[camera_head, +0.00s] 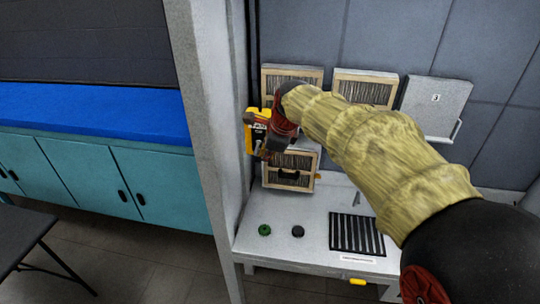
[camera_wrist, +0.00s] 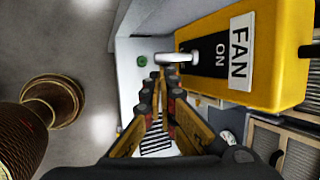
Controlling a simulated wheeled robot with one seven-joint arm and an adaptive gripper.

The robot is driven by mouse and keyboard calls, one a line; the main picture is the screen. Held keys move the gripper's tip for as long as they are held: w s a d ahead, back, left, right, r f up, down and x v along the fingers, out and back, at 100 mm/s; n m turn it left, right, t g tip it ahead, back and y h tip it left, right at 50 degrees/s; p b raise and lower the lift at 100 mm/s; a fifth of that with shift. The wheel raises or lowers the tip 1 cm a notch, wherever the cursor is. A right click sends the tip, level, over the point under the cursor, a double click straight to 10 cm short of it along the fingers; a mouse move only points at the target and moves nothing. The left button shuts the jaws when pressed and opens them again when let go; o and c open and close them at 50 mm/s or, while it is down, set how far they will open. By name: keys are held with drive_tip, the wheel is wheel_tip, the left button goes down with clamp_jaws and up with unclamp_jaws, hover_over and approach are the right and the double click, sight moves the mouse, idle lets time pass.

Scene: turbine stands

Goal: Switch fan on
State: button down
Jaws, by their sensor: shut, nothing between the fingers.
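The yellow fan switch box (camera_wrist: 282,60) fills the upper right of the wrist view, with a white FAN label (camera_wrist: 241,51) and ON printed on its black plate. A silver switch lever (camera_wrist: 178,59) sticks out from the plate to the left. In the head view the box (camera_head: 250,137) is on the left side of the stand, partly hidden by my gripper (camera_head: 268,150). My gripper also shows in the wrist view (camera_wrist: 160,80); its fingers are shut and empty, with the tips close beside the lever. I cannot tell whether they touch it.
A white table (camera_head: 250,246) below carries a green knob (camera_head: 264,229), a black knob (camera_head: 298,231) and a black slotted grille (camera_head: 357,234). Framed filter panels (camera_head: 290,180) stand close to my gripper. A grey pillar (camera_head: 207,110) rises left of the box.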

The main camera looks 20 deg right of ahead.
drive_tip(key=shift+r, duration=0.15)
drive_tip(key=shift+r+g+p, duration=0.1)
drive_tip(key=shift+g+p, duration=0.2)
drive_tip(key=shift+p, duration=0.5)
drive_tip(key=shift+s+r+g+y+p, duration=0.1)
drive_tip(key=shift+r+g+y+p, duration=0.25)
drive_tip(key=shift+p, duration=0.8)
wheel_tip(320, 180, up, 2)
drive_tip(key=g+p, duration=0.1)
drive_tip(key=p, duration=0.3)
drive_tip(key=shift+m+y, duration=0.3)
drive_tip(key=shift+y, duration=0.05)
drive_tip(key=shift+r+p, duration=0.2)
drive_tip(key=shift+p, duration=0.15)
drive_tip(key=shift+r+p, duration=0.5)
drive_tip(key=shift+r, duration=0.25)
